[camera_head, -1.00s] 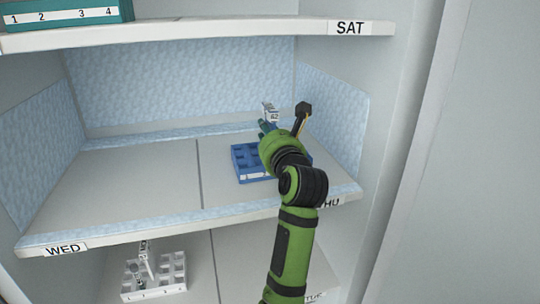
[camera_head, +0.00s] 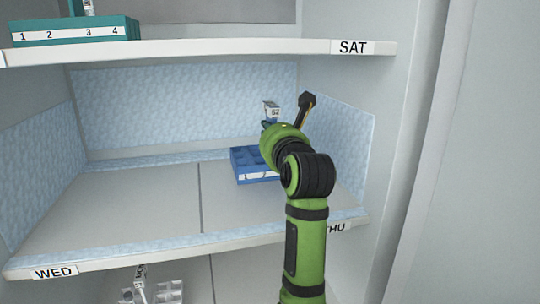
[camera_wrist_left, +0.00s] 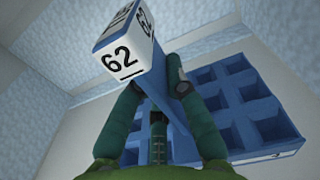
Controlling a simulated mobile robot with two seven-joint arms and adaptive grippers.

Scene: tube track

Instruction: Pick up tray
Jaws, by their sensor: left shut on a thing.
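In the left wrist view the tray (camera_wrist_left: 245,95) is to the right of my fingers. My left gripper (camera_head: 268,128) is at the tray's back part; in its wrist view the gripper (camera_wrist_left: 157,105) is shut around a blue part. A white block marked 62 (camera_head: 271,108) rises just above the fingers, also in the wrist view (camera_wrist_left: 122,50). My forearm hides the tray's right side.
A teal tray (camera_head: 75,32) numbered 1 to 4 stands on the shelf above, labelled SAT. A pale rack (camera_head: 165,293) with a tube is below. The middle shelf (camera_head: 120,215) is bare to the left; a patterned side panel (camera_head: 345,145) stands close on the right.

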